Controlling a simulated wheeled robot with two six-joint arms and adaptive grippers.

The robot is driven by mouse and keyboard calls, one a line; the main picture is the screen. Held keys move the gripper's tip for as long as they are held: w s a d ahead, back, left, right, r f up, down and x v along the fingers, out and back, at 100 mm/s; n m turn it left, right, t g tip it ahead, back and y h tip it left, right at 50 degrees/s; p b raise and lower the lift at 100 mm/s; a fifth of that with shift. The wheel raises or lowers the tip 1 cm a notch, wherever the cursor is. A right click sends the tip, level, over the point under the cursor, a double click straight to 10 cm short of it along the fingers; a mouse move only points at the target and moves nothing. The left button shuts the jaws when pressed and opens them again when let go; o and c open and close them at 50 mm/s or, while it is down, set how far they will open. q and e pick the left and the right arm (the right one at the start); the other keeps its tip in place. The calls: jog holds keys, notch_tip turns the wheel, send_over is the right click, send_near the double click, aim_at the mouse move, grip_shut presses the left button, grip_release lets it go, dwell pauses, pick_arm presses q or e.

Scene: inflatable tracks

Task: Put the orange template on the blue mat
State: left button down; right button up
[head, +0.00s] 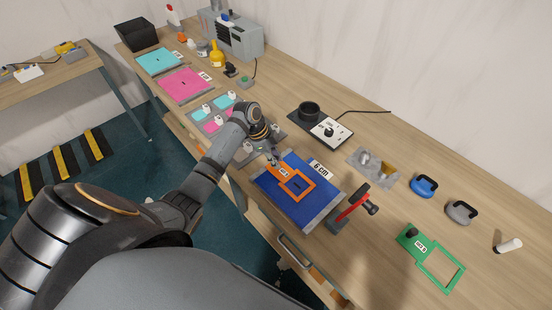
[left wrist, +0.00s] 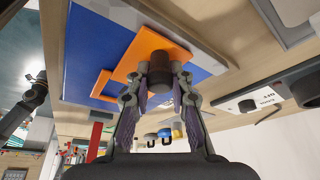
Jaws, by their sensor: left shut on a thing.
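The orange template (head: 298,172) is a flat plate with a square opening and a label. It lies over the blue mat (head: 314,205), its handle end towards the mat's left edge. My left gripper (head: 271,161) is at that end, shut on the template's dark knob. The left wrist view shows the gripper (left wrist: 159,78) around the knob and the orange plate (left wrist: 143,45) close to the blue mat (left wrist: 84,50). I cannot tell whether plate and mat touch. A dark shape low in front of the table appears to be my right gripper (head: 281,283); its jaws are unclear.
A green template (head: 434,258) lies further right. A "6 cm" card (head: 321,169) is behind the mat. Pink (head: 186,84) and turquoise (head: 158,61) mats lie far left.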

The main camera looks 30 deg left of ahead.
pick_arm(q)
jog(key=shift+f, duration=0.15)
jog(key=c, duration=1.2)
grip_release()
jog(key=shift+r, duration=0.25)
jog(key=b+v, duration=0.2)
jog(key=v, duration=1)
